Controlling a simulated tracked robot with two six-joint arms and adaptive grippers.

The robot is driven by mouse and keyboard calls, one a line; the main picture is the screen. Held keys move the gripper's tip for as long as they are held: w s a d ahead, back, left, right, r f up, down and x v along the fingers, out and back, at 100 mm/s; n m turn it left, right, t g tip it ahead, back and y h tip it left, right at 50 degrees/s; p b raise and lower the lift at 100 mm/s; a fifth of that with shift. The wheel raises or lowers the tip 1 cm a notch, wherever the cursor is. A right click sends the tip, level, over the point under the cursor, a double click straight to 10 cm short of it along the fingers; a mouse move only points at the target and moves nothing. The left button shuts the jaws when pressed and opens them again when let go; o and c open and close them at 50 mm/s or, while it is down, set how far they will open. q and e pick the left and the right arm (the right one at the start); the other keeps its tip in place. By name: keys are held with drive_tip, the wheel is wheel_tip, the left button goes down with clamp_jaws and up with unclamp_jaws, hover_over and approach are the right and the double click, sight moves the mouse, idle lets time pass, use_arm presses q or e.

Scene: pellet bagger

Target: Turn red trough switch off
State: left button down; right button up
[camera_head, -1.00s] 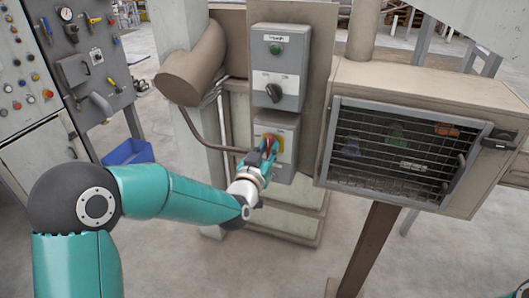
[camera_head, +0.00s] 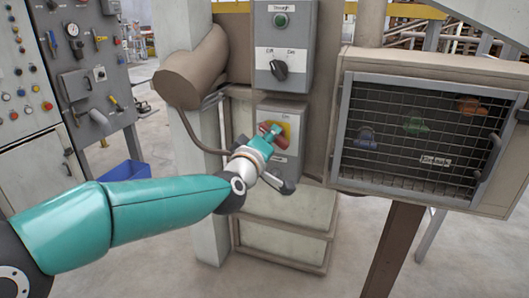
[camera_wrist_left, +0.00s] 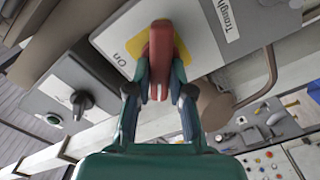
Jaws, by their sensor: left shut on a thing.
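The red trough switch handle (camera_head: 266,144) sits on a yellow plate (camera_head: 285,131) on the lower grey box (camera_head: 289,170). In the left wrist view the red handle (camera_wrist_left: 160,58) stands between the two fingers of my left gripper (camera_wrist_left: 160,76), which touch its sides. The handle lies crosswise to the box's long side, with the "On" label (camera_wrist_left: 120,58) to its left and the "Trough" label (camera_wrist_left: 226,20) to its right in that view. In the head view my left gripper (camera_head: 269,138) partly hides the handle. My right gripper is not in view.
An upper box with a green button (camera_head: 281,20) and black knob (camera_head: 280,68) sits just above. A meshed cabinet (camera_head: 415,130) stands close on the right. A brown rounded duct (camera_head: 190,68) is at the upper left. A blue bin (camera_head: 125,174) stands on the floor.

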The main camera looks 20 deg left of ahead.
use_arm(q)
drive_tip(key=shift+a+f+n+b, duration=0.1)
drive_tip(key=shift+n+b, duration=1.3)
drive_tip(key=shift+n, duration=0.45)
drive_tip(key=shift+a+f+n+b, duration=0.1)
drive_tip(key=shift+n+b, duration=1.3)
drive_tip(key=shift+n, duration=0.45)
drive_tip(key=c, duration=1.2)
unclamp_jaws()
drive_tip(key=shift+o, duration=0.8)
drive_tip(key=shift+w+f, duration=0.1)
drive_tip(key=shift+w, duration=0.05)
